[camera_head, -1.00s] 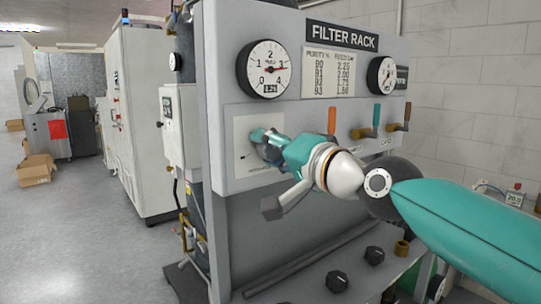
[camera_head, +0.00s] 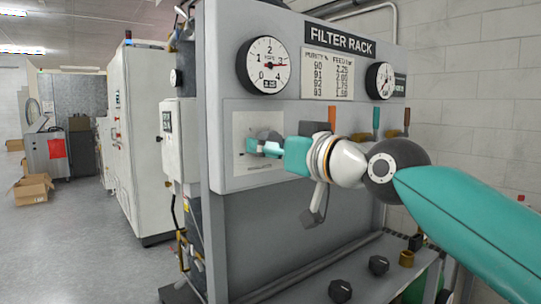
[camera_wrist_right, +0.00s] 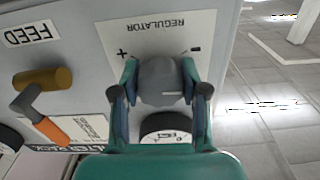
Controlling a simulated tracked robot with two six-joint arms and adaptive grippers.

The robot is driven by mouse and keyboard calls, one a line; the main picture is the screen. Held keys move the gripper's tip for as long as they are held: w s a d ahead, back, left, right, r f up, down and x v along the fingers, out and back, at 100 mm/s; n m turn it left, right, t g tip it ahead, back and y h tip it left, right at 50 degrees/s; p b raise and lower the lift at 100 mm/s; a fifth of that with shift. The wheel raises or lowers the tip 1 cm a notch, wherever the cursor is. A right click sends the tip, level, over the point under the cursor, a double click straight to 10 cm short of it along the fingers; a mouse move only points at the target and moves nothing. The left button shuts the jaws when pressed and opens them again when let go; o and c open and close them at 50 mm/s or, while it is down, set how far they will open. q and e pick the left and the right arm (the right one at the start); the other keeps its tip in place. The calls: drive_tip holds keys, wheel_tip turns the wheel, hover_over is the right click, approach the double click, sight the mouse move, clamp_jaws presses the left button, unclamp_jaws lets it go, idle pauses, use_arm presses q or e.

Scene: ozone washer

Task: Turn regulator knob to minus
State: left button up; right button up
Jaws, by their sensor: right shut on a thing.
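The regulator knob (camera_wrist_right: 160,82) is a round grey knob with a white mark line, on a pale plate labelled REGULATOR with plus and minus signs. The wrist view shows it upside down, between the two fingers of my right gripper (camera_wrist_right: 160,92). The fingers are shut on the knob's sides. In the head view, the right gripper (camera_head: 262,147) reaches the plate (camera_head: 244,125) from the right and partly hides the knob. A round gauge (camera_head: 263,65) sits above the plate, its red needle pointing right, near 3. My left gripper is not in view.
A second gauge (camera_head: 380,80) and a purity chart (camera_head: 328,74) are on the panel. Dark knobs (camera_head: 340,291) sit on the lower shelf. Open floor lies to the left.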

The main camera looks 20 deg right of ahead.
drive_tip(key=n, duration=0.2)
drive_tip(key=f+n+b, duration=0.1)
drive_tip(key=n, duration=0.1)
drive_tip(key=shift+w+n, duration=0.15)
drive_tip(key=shift+n, duration=0.25)
drive_tip(key=shift+r+n+b, duration=0.15)
drive_tip(key=shift+n+b, duration=0.35)
drive_tip(key=shift+n, duration=2)
drive_tip(key=o, duration=1.2)
drive_tip(key=shift+d, duration=0.15)
drive_tip(key=shift+c, duration=0.2)
drive_tip(key=shift+r, duration=0.25)
drive_tip(key=shift+s+d, duration=0.2)
drive_tip(key=shift+s, duration=0.35)
drive_tip(key=v, duration=1)
drive_tip(key=shift+s, duration=0.4)
